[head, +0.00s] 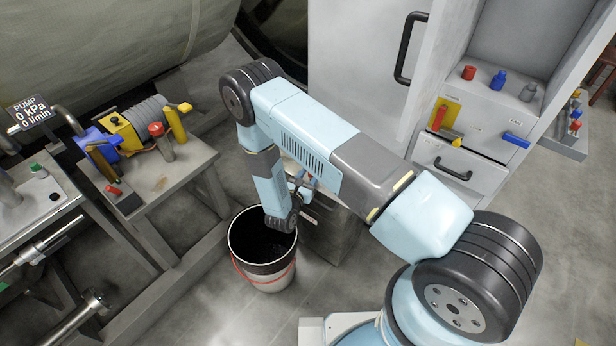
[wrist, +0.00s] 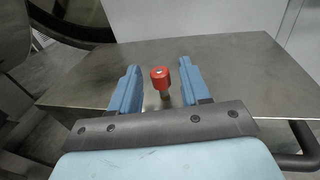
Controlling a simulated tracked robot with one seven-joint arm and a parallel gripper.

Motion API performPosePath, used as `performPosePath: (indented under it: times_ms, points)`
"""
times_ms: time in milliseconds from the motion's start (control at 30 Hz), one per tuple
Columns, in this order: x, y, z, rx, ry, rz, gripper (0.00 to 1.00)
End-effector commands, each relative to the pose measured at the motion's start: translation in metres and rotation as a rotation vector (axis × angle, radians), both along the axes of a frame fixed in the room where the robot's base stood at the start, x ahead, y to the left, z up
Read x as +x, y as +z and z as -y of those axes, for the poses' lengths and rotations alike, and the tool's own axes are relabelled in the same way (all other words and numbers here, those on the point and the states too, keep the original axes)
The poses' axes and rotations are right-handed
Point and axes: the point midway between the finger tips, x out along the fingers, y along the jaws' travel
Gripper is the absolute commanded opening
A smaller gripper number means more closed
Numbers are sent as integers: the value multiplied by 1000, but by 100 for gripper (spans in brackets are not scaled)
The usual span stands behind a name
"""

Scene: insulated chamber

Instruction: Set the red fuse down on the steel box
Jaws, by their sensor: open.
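The red fuse (wrist: 160,77) has a red cap over a short metal stem and appears upright on the flat top of the steel box (wrist: 240,75). My gripper (wrist: 158,68) is open, its two light blue fingers standing on either side of the fuse. A gap shows between the fuse and each finger. The foot of the stem is partly hidden by the gripper's dark front edge. In the head view the steel box (head: 335,238) stands behind my arm, which hides most of its top, and I cannot make out the fuse clearly.
A bucket (head: 262,272) with a red band stands left of the steel box. A bench (head: 160,180) with a pump is at the left. A grey cabinet (head: 360,60) with a dark handle is behind, and its niche at right holds red, blue and grey plugs (head: 499,80).

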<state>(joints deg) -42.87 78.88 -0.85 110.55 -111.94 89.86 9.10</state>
Motion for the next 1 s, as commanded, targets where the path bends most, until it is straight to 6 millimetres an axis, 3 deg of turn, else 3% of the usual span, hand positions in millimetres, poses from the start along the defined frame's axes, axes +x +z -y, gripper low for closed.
performPosePath:
  times_ms: [600, 1000]
  points:
    - [-92, 5, -45, -1, 4, 0, 46]
    - [-107, 6, -52, 0, 2, 0, 46]
